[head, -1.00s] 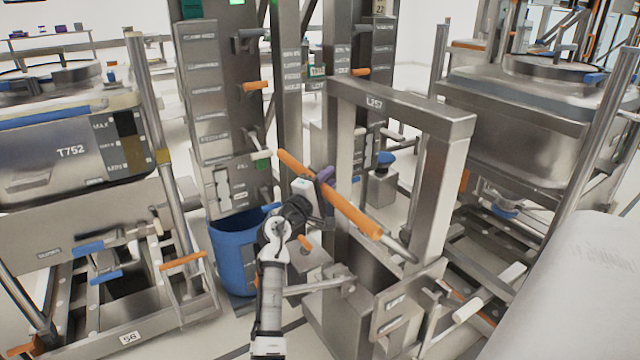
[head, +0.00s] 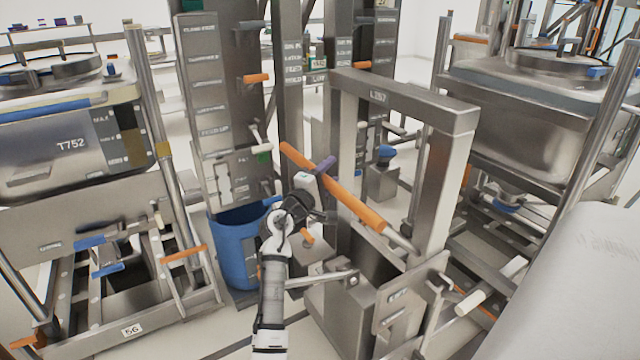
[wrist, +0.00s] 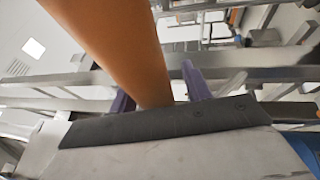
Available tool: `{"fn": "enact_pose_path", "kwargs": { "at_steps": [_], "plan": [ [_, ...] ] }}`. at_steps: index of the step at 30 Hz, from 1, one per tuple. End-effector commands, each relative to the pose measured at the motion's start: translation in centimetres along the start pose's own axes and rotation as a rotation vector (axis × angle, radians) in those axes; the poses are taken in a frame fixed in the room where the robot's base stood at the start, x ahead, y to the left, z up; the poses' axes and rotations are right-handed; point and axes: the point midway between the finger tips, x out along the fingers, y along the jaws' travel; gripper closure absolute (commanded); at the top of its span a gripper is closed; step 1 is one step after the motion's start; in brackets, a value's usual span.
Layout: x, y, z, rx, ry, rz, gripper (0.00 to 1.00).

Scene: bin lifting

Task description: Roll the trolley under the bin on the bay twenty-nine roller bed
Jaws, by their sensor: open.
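An upright metal frame labelled L257 (head: 440,107), which looks like the trolley, stands in the middle of the head view. A slanted orange handle bar (head: 357,208) crosses its front. My gripper (head: 324,172) is at the bar's upper half, one purple finger showing above it. In the wrist view the bar (wrist: 125,45) runs between the two purple fingers of my gripper (wrist: 158,92), which are open. Contact cannot be told. A steel bin (head: 515,115) is at the right and another, marked T752 (head: 45,165), at the left. I cannot read which bay is twenty-nine.
A blue tub (head: 235,250) stands on the floor left of my arm. Tall labelled columns (head: 215,100) rise behind it. The left bed carries a plate reading 56 (head: 132,330). A large pale rounded surface (head: 570,290) fills the lower right.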

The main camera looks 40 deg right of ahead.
Motion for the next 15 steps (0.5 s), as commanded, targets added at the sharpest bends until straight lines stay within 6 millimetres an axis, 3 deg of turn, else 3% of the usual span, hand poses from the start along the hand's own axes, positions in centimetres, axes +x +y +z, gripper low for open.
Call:
{"fn": "enact_pose_path", "kwargs": {
  "at_steps": [5,15],
  "plan": [
    [-2.7,-0.2,-0.1,0.001,0.003,0.001,0.51],
    [-10.4,-0.3,-0.1,0.000,0.004,0.000,0.51]
  ]
}}
